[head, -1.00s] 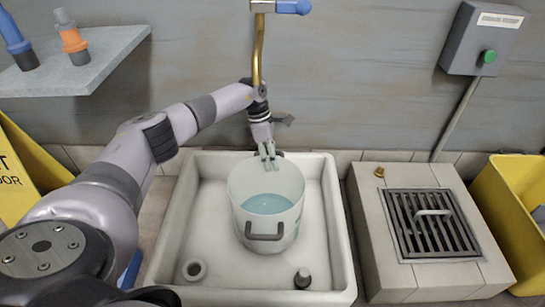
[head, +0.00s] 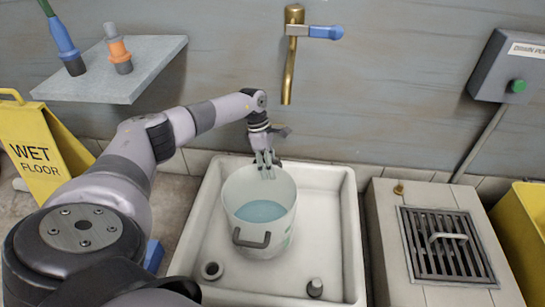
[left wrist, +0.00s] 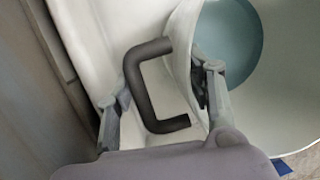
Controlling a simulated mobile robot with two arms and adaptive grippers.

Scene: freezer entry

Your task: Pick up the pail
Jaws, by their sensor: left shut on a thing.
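The pail (head: 278,230) is a pale, round, open bucket with blue-green water in it, and it appears upright in or just over the white sink basin (head: 330,240). I cannot tell whether its base touches the basin. A dark handle (head: 251,239) is on its near side. My left gripper (head: 266,172) is at the pail's far rim, shut on the pail. In the left wrist view the pail (left wrist: 280,110) is at the right, with one finger over its wall and another dark handle (left wrist: 150,85) between the fingers. My right gripper is not in view.
A brass tap (head: 290,70) with a blue lever is on the wall behind. A grated block (head: 385,235) stands at the right, a wet floor sign (head: 40,155) at the left.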

